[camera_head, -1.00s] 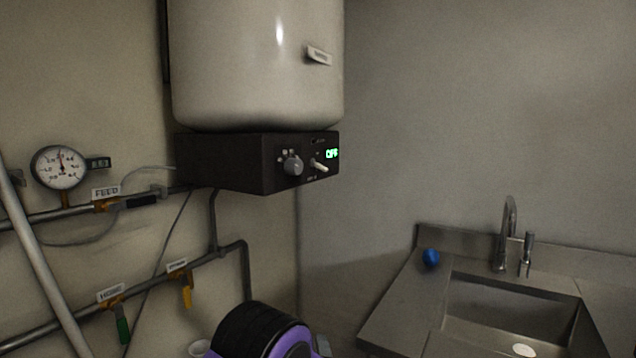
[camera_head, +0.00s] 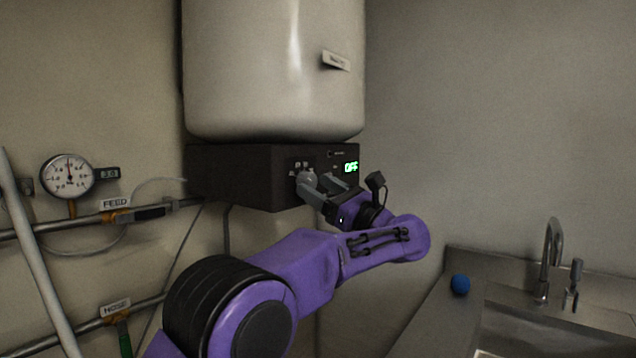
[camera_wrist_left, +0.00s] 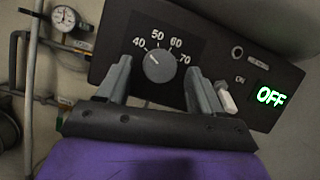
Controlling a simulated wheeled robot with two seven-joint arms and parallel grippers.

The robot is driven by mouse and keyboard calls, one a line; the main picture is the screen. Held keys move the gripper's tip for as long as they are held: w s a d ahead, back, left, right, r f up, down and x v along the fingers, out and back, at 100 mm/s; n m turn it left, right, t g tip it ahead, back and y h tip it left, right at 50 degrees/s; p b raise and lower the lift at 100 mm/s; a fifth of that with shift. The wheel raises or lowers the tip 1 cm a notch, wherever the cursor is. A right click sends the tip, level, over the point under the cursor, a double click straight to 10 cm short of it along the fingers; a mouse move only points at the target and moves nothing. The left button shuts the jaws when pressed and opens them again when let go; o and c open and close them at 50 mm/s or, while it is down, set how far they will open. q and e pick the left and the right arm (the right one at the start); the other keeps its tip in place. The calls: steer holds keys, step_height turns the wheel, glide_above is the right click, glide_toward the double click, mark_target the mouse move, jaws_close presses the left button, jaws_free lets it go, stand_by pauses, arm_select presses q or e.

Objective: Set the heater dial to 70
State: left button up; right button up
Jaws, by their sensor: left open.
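The heater's grey round dial (camera_wrist_left: 159,66) shows in the left wrist view on the black control panel (camera_wrist_left: 224,54), with marks 40, 50, 60 and 70 around it. Its pointer line lies toward the upper left, near 40. The display (camera_wrist_left: 271,95) reads OFF in green. My left gripper (camera_wrist_left: 161,82) is open, with one finger on each side of the dial in that view; I cannot tell whether they touch it. In the head view my left gripper (camera_head: 322,183) is at the panel, and the dial (camera_head: 306,178) is partly covered. My right gripper is not in view.
A white toggle switch (camera_wrist_left: 226,97) sits close beside my right-hand finger. The white tank (camera_head: 270,70) is above the panel. Pipes and a gauge (camera_head: 68,175) are at left; a sink, tap and blue ball (camera_head: 460,284) are at lower right.

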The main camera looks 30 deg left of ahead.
arm_select(q)
steer(key=shift+a+r, duration=0.15)
steer(key=shift+a, duration=0.2)
steer(key=shift+c, duration=0.3)
steer(key=c, duration=1)
